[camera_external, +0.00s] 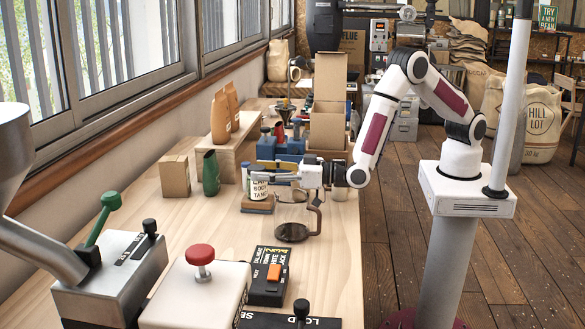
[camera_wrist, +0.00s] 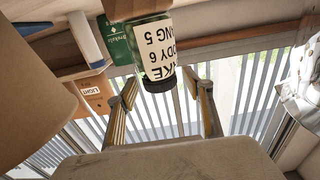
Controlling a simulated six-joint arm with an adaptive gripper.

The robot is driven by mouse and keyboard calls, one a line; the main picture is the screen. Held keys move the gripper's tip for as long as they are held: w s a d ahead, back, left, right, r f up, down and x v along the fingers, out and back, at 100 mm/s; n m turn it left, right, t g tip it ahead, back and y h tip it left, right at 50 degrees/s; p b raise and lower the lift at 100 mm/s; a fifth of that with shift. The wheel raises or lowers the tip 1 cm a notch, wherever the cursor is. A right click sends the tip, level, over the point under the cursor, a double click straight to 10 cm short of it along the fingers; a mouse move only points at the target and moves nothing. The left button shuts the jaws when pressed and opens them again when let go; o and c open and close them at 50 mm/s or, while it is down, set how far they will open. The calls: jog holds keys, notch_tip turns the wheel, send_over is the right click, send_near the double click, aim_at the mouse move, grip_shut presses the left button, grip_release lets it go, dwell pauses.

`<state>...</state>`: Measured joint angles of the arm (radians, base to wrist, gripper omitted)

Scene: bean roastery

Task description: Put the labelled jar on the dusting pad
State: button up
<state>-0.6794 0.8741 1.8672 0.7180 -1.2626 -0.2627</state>
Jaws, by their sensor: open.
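The labelled jar (camera_external: 259,188) has a white label with black print and a dark lid. It stands upright on a small brown-topped pad (camera_external: 257,205), which looks like the dusting pad. In the wrist view, which is upside down, the jar (camera_wrist: 158,48) shows with its base against a brown surface (camera_wrist: 137,9). My gripper (camera_external: 266,172) reaches in from the right at the height of the jar's top. In the wrist view its two fingers (camera_wrist: 163,90) are spread apart, with the lid between or just beyond the tips. I see no finger touching the jar.
A blue rack (camera_external: 280,149) is behind. A stand with a dark round plate (camera_external: 292,232) is in front, right. A black switch box (camera_external: 269,276) and red-knobbed machine (camera_external: 197,290) are nearer.

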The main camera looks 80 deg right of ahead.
jog(key=s, duration=1)
jog(key=shift+w+d+r, duration=0.1)
jog(key=shift+w, duration=0.05)
dwell(0.7)
jog(key=s+d+r+g+y, duration=0.3)
jog(key=d+r+g, duration=0.3)
jog(key=d+r, duration=0.55)
jog(key=s+d+g+h, duration=0.1)
jog(key=s+d+g, duration=0.1)
jog(key=s+d, duration=0.4)
jog(key=s+d+g+h, duration=0.1)
jog(key=s+d, duration=0.6)
jog(key=s, duration=0.7)
jog(key=s+d+r+g+h, duration=0.1)
jog(key=s+d+g, duration=0.2)
jog(key=s+d, duration=0.3)
jog(key=s, duration=0.4)
jog(key=shift+d, duration=0.15)
